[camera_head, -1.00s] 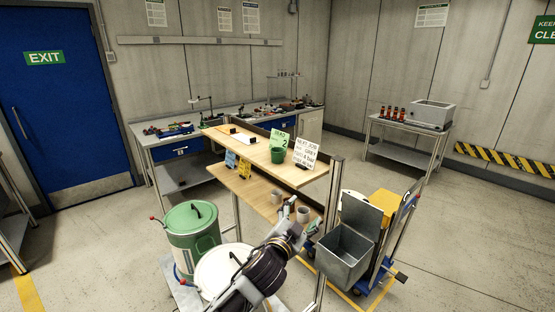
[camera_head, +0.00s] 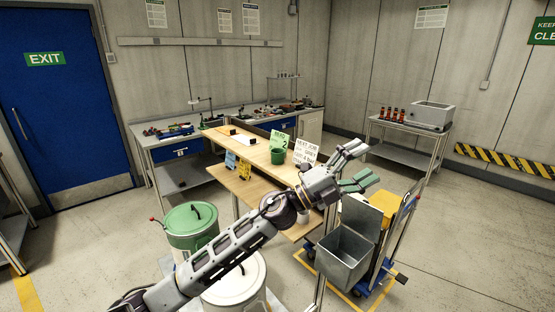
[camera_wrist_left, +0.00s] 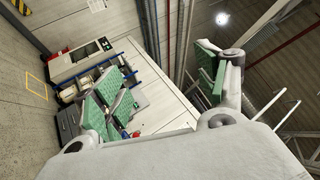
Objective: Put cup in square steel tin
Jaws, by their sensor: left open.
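The square steel tin (camera_head: 345,255) stands open on the blue trolley at the right of the shelf bench, its lid raised at the back. A green cup (camera_head: 278,156) stands on the upper shelf beside the signs. A greyish cup (camera_head: 303,216) on the lower shelf is mostly hidden by my left arm. My left gripper (camera_head: 365,165) is open and empty, raised above and behind the tin in the picture, with fingers pointing right. In the left wrist view its green-padded fingers (camera_wrist_left: 165,85) are spread with nothing between them. My right gripper is not in view.
A green drum (camera_head: 191,228) and a white-lidded drum (camera_head: 235,282) stand left of the bench. A metal post (camera_head: 320,285) rises by the tin. Paper signs (camera_head: 305,152) stand on the upper shelf.

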